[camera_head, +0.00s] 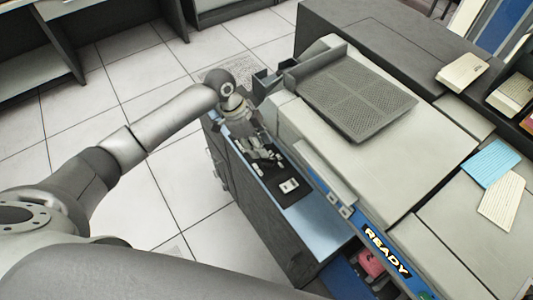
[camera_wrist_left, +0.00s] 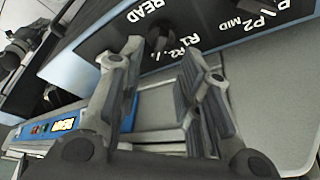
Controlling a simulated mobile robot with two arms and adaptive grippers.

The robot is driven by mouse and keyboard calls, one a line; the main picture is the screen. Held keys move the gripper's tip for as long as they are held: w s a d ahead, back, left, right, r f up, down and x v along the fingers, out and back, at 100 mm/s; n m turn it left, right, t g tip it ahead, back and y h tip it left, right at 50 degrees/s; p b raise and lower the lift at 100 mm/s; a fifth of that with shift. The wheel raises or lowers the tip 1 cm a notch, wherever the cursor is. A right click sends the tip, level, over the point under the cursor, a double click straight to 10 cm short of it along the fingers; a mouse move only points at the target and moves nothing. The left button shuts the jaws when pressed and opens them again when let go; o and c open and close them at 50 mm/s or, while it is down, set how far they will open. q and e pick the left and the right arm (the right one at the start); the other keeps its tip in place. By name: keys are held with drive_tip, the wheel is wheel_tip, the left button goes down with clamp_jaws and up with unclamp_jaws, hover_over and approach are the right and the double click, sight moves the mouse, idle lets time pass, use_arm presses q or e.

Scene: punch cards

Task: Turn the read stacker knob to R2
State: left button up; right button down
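The read stacker knob (camera_wrist_left: 159,38) is a dark knob on a black panel (camera_wrist_left: 205,18), beside the white labels READ, R1 and R2. In the left wrist view my left gripper (camera_wrist_left: 161,62) is open, its two fingers apart with the knob seen between and just beyond their tips. I cannot tell whether a finger touches it. In the head view the left gripper (camera_head: 264,156) is over the panel (camera_head: 283,178) on the machine's blue ledge, and hides the knob there. My right gripper is not in view.
The card machine's light housing (camera_head: 410,150) rises right of the ledge, with a blue READY strip (camera_head: 385,250) below. A ribbed dark tray (camera_head: 358,95) lies on top. Blue cards (camera_head: 490,163) and cream cards (camera_head: 502,198) lie at the right. Tiled floor is open at the left.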

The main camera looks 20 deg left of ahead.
sight(268, 159)
use_arm(q)
drive_tip(key=x, duration=0.5)
drive_tip(key=shift+f, duration=0.3)
drive_tip(key=shift+s, duration=0.1)
clamp_jaws()
